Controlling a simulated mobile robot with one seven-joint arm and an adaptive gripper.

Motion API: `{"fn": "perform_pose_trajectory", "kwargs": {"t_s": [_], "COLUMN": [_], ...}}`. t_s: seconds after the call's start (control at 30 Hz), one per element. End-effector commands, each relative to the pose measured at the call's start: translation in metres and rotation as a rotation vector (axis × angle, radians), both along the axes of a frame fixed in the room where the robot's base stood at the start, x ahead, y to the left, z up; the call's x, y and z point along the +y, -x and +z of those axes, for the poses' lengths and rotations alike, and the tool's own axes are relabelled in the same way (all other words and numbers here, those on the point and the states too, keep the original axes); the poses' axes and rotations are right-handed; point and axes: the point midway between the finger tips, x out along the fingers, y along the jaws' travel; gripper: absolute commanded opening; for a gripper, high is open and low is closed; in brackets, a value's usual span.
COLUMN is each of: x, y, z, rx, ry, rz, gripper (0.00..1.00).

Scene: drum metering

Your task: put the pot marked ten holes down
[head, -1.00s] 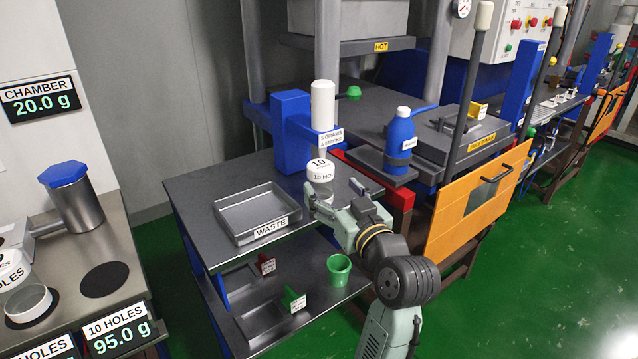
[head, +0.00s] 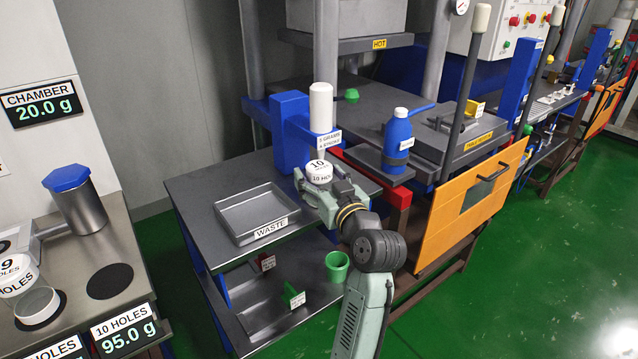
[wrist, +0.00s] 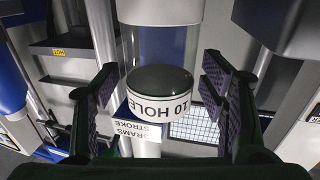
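The pot marked 10 HOLES (head: 318,178) has a white labelled band. It stands on the grey bench under the spout of the blue dispenser (head: 291,122). In the wrist view the pot (wrist: 160,97) is between my fingers, with a visible gap on each side. My gripper (head: 321,190) is open around the pot at its height; in the wrist view the open fingers (wrist: 157,100) flank it. The pot's lower part is hidden by my gripper in the head view. A display (head: 123,330) reads 10 HOLES, 95.0 g.
A grey WASTE tray (head: 222,220) lies left of the pot. A dark round pad (head: 110,281) on the left bench is empty. Another pot (head: 37,303) stands on the pad beside it. A blue bottle (head: 398,140) stands to the right; a green cup (head: 337,265) is on the lower shelf.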

Motion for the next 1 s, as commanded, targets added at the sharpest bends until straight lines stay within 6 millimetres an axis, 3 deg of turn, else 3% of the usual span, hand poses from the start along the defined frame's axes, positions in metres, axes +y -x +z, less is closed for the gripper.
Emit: {"fn": "perform_pose_trajectory", "kwargs": {"t_s": [0.83, 1.0], "x": [-0.0002, -0.0002], "y": [0.0004, 0.0004], "z": [0.0012, 0.0016], "rx": [-0.002, -0.002], "ry": [-0.001, 0.000], "rz": [0.000, 0.000], "gripper": [0.07, 0.06]}}
